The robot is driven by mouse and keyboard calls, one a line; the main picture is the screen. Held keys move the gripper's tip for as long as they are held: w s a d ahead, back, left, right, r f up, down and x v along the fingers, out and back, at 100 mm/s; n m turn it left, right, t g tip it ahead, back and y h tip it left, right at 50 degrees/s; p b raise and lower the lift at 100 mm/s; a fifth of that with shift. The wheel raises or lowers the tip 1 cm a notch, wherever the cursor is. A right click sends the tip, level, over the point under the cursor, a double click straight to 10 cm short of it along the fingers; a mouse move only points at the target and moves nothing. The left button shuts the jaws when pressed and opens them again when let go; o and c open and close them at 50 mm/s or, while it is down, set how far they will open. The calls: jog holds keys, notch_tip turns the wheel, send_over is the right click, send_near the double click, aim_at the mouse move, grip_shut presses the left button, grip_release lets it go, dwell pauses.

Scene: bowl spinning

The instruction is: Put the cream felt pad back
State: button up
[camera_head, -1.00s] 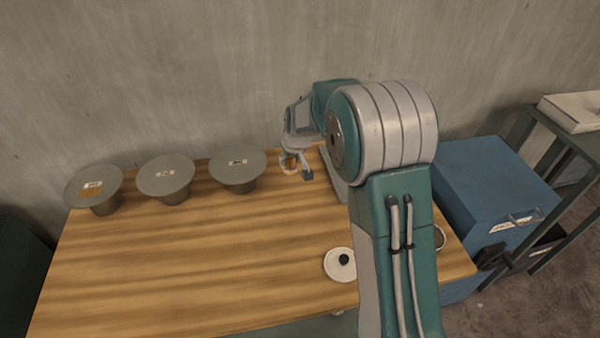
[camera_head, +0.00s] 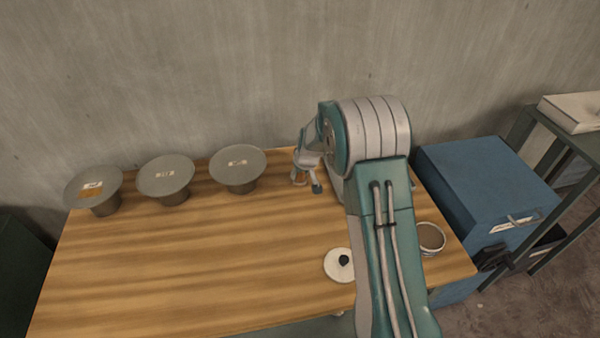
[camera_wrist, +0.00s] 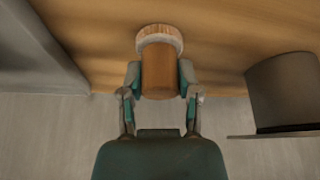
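My gripper (camera_wrist: 160,80) has its two fingers against the sides of a brown wooden cylinder with a cream rim at its far end, which I take to be the cream felt pad (camera_wrist: 170,32). In the head view my gripper (camera_head: 308,184) is at the table's back, right of the third stand, with a bit of orange-brown (camera_head: 298,178) between its fingers. Whether the piece touches the table is unclear. Three grey round-topped stands with labels stand in a row: left (camera_head: 95,178), middle (camera_head: 166,170) and right (camera_head: 238,163). An orange patch shows on the left one.
A white disc (camera_head: 332,272) with a dark knob lies near the table's (camera_head: 180,270) front. A round brown-filled container (camera_head: 431,237) stands at the right edge. A blue cabinet (camera_head: 480,190) is beyond. A stand (camera_wrist: 285,88) is close in the wrist view. The table's middle is clear.

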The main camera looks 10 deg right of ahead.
jog(key=o, duration=0.4)
jog(key=shift+r, duration=0.1)
jog(key=s+r+m, duration=0.1)
jog(key=s+r, duration=2)
jog(key=r, duration=0.4)
jog(key=shift+m+t+h, duration=0.5)
jog(key=shift+m+t, duration=0.1)
jog(key=shift+m, duration=0.2)
jog(key=s, duration=1.2)
jog(key=s+r, duration=0.1)
jog(key=s, duration=0.5)
